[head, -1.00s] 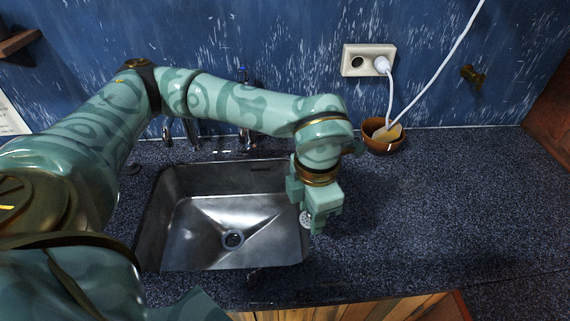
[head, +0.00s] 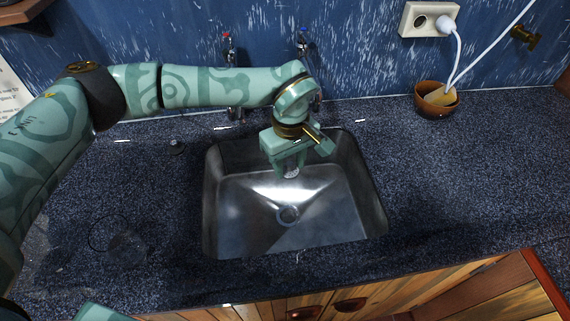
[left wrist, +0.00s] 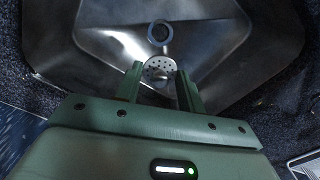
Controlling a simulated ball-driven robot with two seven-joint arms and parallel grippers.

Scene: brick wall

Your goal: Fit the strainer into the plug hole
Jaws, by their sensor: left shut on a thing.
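The metal sink (head: 235,225) is set into the dark speckled counter, with the plug hole (head: 289,214) near the middle of its floor. The plug hole also shows in the left wrist view (left wrist: 159,32). My left gripper (head: 288,173) points down over the sink, behind the plug hole in the head view. It is shut on the strainer (head: 291,172), a small round metal disc. In the left wrist view the perforated strainer (left wrist: 159,69) shows between the fingertips, apart from the plug hole. My right gripper is not in view.
Two taps, one with a red top (head: 229,60) and one with a blue top (head: 304,48), stand behind the sink. A brown bowl (head: 436,108) with a cable over it is at back right. The right counter is largely clear.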

